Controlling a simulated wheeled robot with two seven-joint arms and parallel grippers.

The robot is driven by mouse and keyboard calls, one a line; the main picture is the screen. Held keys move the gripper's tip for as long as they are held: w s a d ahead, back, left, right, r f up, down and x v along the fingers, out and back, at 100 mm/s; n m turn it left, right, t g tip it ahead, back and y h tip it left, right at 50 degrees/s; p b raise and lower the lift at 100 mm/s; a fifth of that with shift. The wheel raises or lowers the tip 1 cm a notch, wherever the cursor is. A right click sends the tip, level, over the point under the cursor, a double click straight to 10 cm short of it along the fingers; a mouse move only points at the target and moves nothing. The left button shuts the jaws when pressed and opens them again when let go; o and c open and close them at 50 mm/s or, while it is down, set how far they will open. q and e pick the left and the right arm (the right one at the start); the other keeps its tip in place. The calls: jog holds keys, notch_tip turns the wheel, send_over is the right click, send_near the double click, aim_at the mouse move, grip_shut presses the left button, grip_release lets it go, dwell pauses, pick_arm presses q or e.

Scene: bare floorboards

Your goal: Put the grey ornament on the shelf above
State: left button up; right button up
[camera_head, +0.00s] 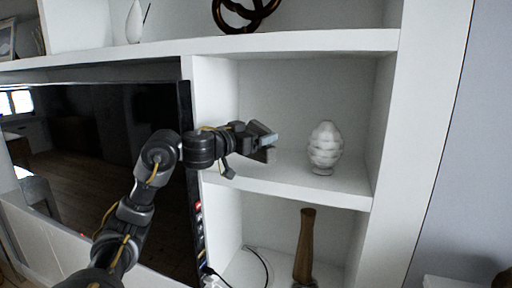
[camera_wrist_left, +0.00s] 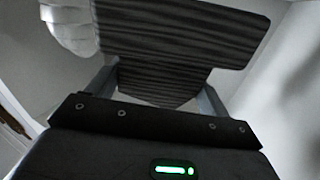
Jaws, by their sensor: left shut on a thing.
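My left gripper (camera_head: 266,142) reaches into the middle shelf compartment, left of a white ribbed, egg-shaped ornament (camera_head: 326,148). It is shut on a dark grey, finely striped piece, the grey ornament (camera_wrist_left: 180,40), which fills the space between the fingers in the left wrist view. In the head view only a small grey part of it shows at the fingertips. The white ornament stands upright on the middle shelf, apart from the gripper; its edge also shows in the wrist view (camera_wrist_left: 70,25). The upper shelf (camera_head: 300,41) is above the gripper. My right gripper is not in view.
On the upper shelf stand a dark ring-shaped sculpture (camera_head: 246,14) and a white vase (camera_head: 134,22). A tall brown vase (camera_head: 305,245) and a cable are in the lower compartment. A black television (camera_head: 110,170) is at left, behind my arm.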

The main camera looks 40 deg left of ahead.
pick_arm(q)
jog(key=shift+w+a+f, duration=0.1)
jog(key=shift+a+f, duration=0.1)
jog(key=shift+f, duration=1.6)
jog(key=shift+d, duration=0.1)
jog(key=o, duration=1)
jog(key=shift+f, duration=0.15)
jog(key=shift+r, duration=0.2)
jog(key=s+b, duration=0.5)
jog(key=s, duration=0.7)
jog(key=shift+a, duration=0.35)
